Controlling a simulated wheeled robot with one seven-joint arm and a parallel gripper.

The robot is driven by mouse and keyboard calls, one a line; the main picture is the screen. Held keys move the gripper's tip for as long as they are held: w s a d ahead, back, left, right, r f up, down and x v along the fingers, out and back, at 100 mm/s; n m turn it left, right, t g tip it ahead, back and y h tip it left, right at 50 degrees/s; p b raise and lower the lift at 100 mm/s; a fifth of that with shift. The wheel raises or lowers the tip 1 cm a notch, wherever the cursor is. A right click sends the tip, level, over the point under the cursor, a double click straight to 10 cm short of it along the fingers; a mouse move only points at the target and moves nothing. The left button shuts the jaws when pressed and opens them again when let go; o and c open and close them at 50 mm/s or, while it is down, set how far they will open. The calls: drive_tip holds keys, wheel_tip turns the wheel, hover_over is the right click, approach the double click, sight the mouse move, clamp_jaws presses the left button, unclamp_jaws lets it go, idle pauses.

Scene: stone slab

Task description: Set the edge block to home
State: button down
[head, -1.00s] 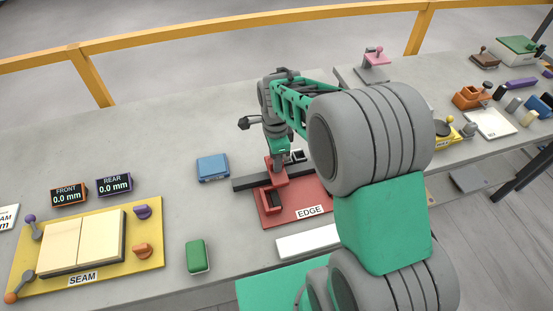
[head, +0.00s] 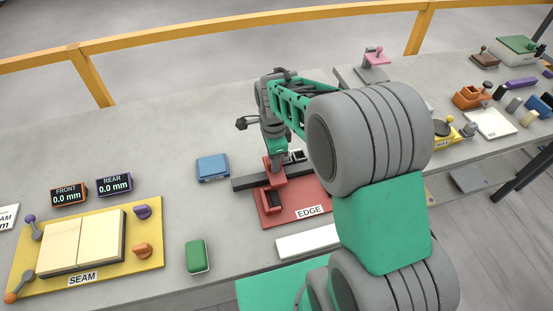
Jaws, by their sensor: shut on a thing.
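The edge block (head: 271,201) is a red piece with a dark slot, on the red plate labelled EDGE (head: 318,211) in the middle of the slab. A dark bar (head: 243,184) runs across the back of the plate beside the block. My gripper (head: 274,165) points down at the block's raised part and is shut on it. The fingertips are small here and partly hidden by the block and my wrist. The right part of the plate is hidden behind my arm.
A blue box (head: 212,167) lies left of the bar. A green block (head: 197,256) and the yellow SEAM plate (head: 145,262) are further left, with two displays (head: 114,184) behind. A white strip (head: 306,242) lies in front of the EDGE plate.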

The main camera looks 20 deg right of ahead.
drive_tip(key=a, duration=0.8)
drive_tip(key=shift+a+b, duration=0.3)
drive_tip(key=shift+a, duration=0.05)
drive_tip(key=c, duration=1.2)
unclamp_jaws()
drive_tip(key=shift+r, duration=0.1)
wheel_tip(320, 180, up, 8)
drive_tip(key=b, duration=0.1)
drive_tip(key=s+d+r+n+t, duration=0.3)
drive_tip(key=s+d+n, duration=0.6)
drive_tip(key=s+n, duration=0.4)
drive_tip(key=n+t, duration=0.1)
drive_tip(key=n, duration=0.4)
drive_tip(key=shift+d, duration=0.25)
